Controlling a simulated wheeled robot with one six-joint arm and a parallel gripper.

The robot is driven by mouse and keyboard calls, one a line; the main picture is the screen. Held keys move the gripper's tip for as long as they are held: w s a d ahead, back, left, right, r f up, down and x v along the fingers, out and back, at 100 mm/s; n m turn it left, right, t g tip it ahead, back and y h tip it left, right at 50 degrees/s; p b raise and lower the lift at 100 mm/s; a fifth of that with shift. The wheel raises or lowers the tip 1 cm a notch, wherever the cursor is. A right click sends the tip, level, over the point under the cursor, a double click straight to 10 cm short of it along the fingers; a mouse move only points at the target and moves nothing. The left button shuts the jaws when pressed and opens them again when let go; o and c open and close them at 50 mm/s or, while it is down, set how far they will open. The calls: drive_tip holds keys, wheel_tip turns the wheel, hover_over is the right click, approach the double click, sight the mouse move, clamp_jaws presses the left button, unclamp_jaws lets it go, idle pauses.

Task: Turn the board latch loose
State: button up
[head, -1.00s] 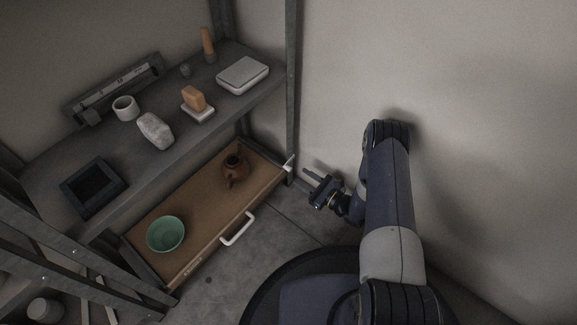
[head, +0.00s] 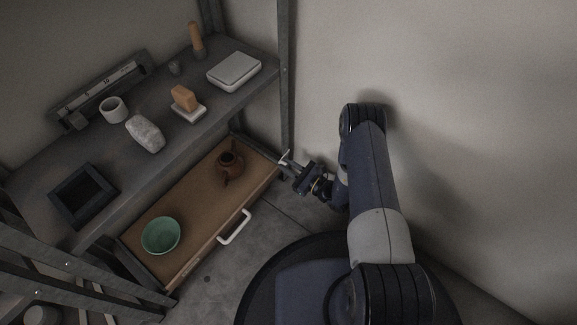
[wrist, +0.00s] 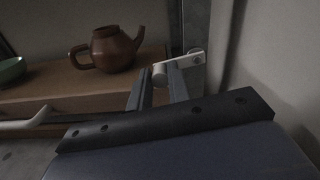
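The board latch (wrist: 193,58) is a pale lever at the right end of the brown board (wrist: 100,90), pivoted near the metal post and lying roughly level, with a round knob (wrist: 159,72) at its left end. In the head view the latch (head: 284,157) shows small and pale at the board's right corner. My gripper (wrist: 160,68) is open, with its two fingertips on either side of the knob; a small gap seems to show, and contact is unclear. In the head view my gripper (head: 286,170) is right at the latch.
A brown teapot (head: 229,165) and a green bowl (head: 160,235) sit on the board (head: 193,205), which has a white handle (head: 234,227) in front. A shelf above holds several small objects. A metal post (head: 286,95) and the wall stand close by my gripper.

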clamp_jaws()
drive_tip(key=shift+f, duration=0.1)
drive_tip(key=shift+w+d+f+n, duration=0.45)
drive_tip(key=shift+w+f+n, duration=0.15)
drive_tip(key=shift+n, duration=2.05)
drive_tip(key=shift+w+d+f+n, duration=0.5)
drive_tip(key=shift+f+n, duration=0.15)
drive_tip(key=shift+n, duration=2.05)
drive_tip(key=shift+w+d+f+n, duration=0.4)
drive_tip(key=shift+w+f+n, duration=0.2)
drive_tip(key=shift+n, duration=2.05)
drive_tip(key=o, duration=0.6)
unclamp_jaws()
